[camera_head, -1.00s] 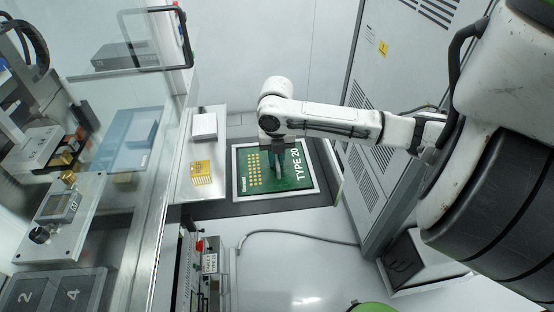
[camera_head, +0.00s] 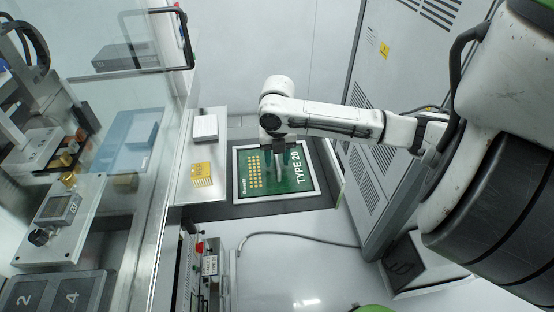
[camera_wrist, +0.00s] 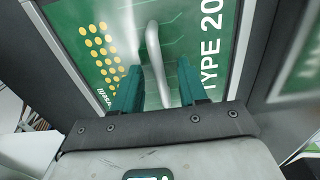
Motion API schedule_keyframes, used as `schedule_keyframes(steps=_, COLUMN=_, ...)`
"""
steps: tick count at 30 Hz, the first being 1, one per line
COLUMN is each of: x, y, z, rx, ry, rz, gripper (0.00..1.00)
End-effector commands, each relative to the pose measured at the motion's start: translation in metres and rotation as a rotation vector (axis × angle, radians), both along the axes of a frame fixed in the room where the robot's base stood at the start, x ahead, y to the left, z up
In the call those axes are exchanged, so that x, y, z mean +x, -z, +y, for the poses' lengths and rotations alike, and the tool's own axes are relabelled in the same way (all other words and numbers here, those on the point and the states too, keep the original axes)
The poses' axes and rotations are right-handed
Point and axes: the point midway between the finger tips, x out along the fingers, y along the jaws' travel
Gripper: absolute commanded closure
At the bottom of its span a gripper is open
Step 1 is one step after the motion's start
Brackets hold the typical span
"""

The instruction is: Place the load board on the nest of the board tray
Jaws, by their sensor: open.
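The load board (camera_head: 260,187) is a green board marked "TYPE 20" with several gold pads. It lies flat inside the light frame of the board tray (camera_head: 236,181). In the wrist view the board (camera_wrist: 215,65) fills the upper middle, and its pale bar handle (camera_wrist: 155,58) stands between my fingers. My gripper (camera_head: 279,163) is over the board's middle, pointing down. In the wrist view my gripper (camera_wrist: 158,82) is open, with one green finger on each side of the handle. The nest under the board is hidden.
A metal ledge (camera_head: 186,163) left of the tray carries a white block (camera_head: 205,128) and a yellow piece (camera_head: 202,174). A glass-fronted machine stands further left. A tall grey cabinet (camera_head: 393,90) rises on the right, and a cable (camera_head: 300,235) lies on the floor.

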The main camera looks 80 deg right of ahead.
Motion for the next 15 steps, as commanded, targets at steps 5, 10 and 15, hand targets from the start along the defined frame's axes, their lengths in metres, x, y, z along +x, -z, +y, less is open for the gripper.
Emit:
schedule_keyframes(steps=5, x=0.0, y=-0.032, z=-0.001, rx=-0.006, ry=-0.003, rz=-0.002, gripper=0.58)
schedule_keyframes(steps=10, x=0.0, y=-0.067, z=-0.001, rx=-0.005, ry=-0.003, rz=0.0, gripper=0.58)
schedule_keyframes(steps=15, x=0.0, y=-0.095, z=0.0, rx=-0.001, ry=-0.002, rz=-0.002, gripper=0.58)
